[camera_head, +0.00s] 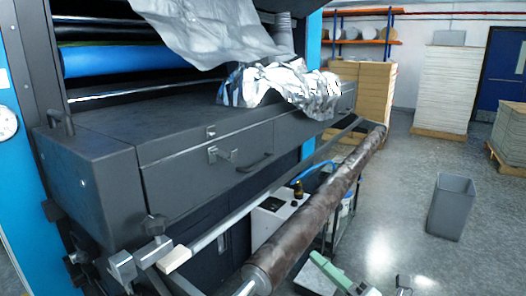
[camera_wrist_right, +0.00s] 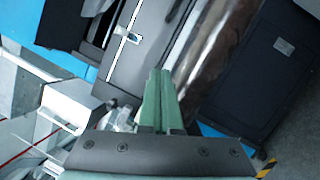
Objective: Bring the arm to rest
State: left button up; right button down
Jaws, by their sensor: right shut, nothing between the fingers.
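My right gripper (camera_head: 320,262) is at the bottom of the head view, just right of the near end of the long dark roller (camera_head: 320,205). Its green fingers are together with nothing between them. In the right wrist view the closed fingers (camera_wrist_right: 158,76) point up the picture, with the shiny roller (camera_wrist_right: 212,50) beside and behind them. I cannot tell the exact gap between fingers and roller. My left gripper is not in view.
The dark laminating machine (camera_head: 210,155) fills the left, with crumpled silver film (camera_head: 285,88) on top. A small cart (camera_head: 270,222) with bottles stands behind the roller. A grey bin (camera_head: 451,208) stands on open floor at right; stacked sheets (camera_head: 440,90) stand farther back.

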jog(key=s+d+f+m+h+p, duration=0.1)
jog(key=s+d+f+m+h, duration=0.1)
jog(key=s+f+m+h, duration=0.45)
jog(key=s+d+f+m+h+p, duration=0.2)
jog(key=f+m+h, duration=0.1)
jog(key=f+m, duration=0.8)
jog(key=s+f+m+g+h+p, duration=0.1)
jog(key=s+f+m+g, duration=0.5)
jog(key=s+f+m, duration=0.4)
jog(key=s+d+f, duration=0.1)
jog(key=s, duration=0.5)
jog(key=shift+f+g+h, duration=0.15)
jog(key=shift+g+h, duration=0.15)
jog(key=shift+h, duration=0.05)
jog(key=shift+a+m, duration=0.1)
jog(key=shift+m, duration=0.15)
